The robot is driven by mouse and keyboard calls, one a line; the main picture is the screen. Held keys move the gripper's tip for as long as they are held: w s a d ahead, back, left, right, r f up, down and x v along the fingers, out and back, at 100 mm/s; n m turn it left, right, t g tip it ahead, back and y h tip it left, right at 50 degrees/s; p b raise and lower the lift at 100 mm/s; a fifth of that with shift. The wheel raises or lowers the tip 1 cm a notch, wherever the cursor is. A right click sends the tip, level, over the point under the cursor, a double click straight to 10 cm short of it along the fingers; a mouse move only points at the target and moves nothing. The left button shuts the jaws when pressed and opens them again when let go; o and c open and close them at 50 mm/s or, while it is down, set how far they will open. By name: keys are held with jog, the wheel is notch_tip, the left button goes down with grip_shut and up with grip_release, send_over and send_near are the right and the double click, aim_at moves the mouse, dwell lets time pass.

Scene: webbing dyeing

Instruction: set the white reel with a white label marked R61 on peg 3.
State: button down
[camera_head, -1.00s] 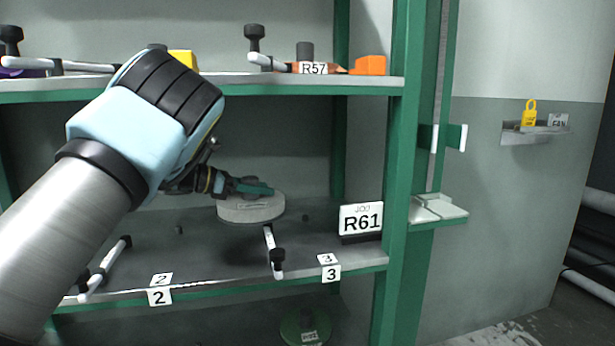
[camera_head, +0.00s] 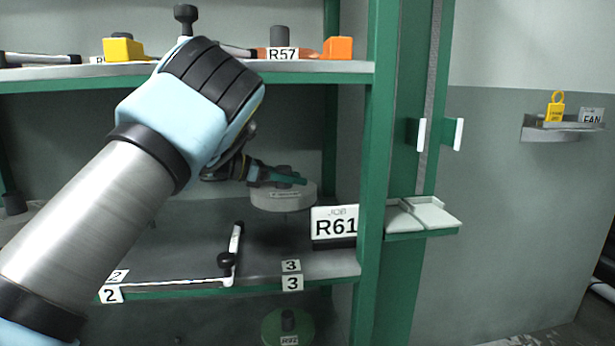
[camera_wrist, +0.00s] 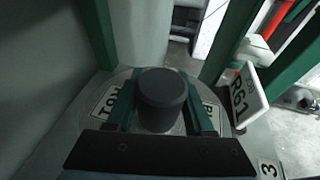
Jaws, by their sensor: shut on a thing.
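A pale grey-white reel (camera_head: 283,197) hangs above the middle shelf, roughly in line with the number 3 tag (camera_head: 291,283). My gripper (camera_head: 284,180) is shut on the dark hub knob (camera_wrist: 162,98) on its top. In the wrist view the two green fingers stand on either side of the knob. White labels on the reel (camera_wrist: 107,99) are partly covered and upside down; I cannot read them surely. A sign marked R61 (camera_head: 335,222) stands at the right end of the shelf. Peg 3 itself is not clearly visible; the reel hides the area behind it.
A white bar with a black knob (camera_head: 227,262) lies left of the number 3 tag. The green post (camera_head: 372,180) is close on the right. The upper shelf (camera_head: 310,71) holds an R57 reel and orange and yellow blocks. A green reel (camera_head: 288,328) is below.

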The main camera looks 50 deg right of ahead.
aim_at(252, 191)
jog(key=shift+s+d+f+b, duration=0.1)
jog(key=shift+f+b, duration=0.3)
jog(key=shift+f, duration=1.05)
notch_tip(252, 191, down, 3)
jog(key=b, duration=0.3)
jog(key=shift+r+b, duration=0.15)
jog(key=shift+b, duration=0.15)
jog(key=shift+c, duration=1)
grip_release()
jog(key=b+v, duration=0.2)
jog(key=v, duration=0.9)
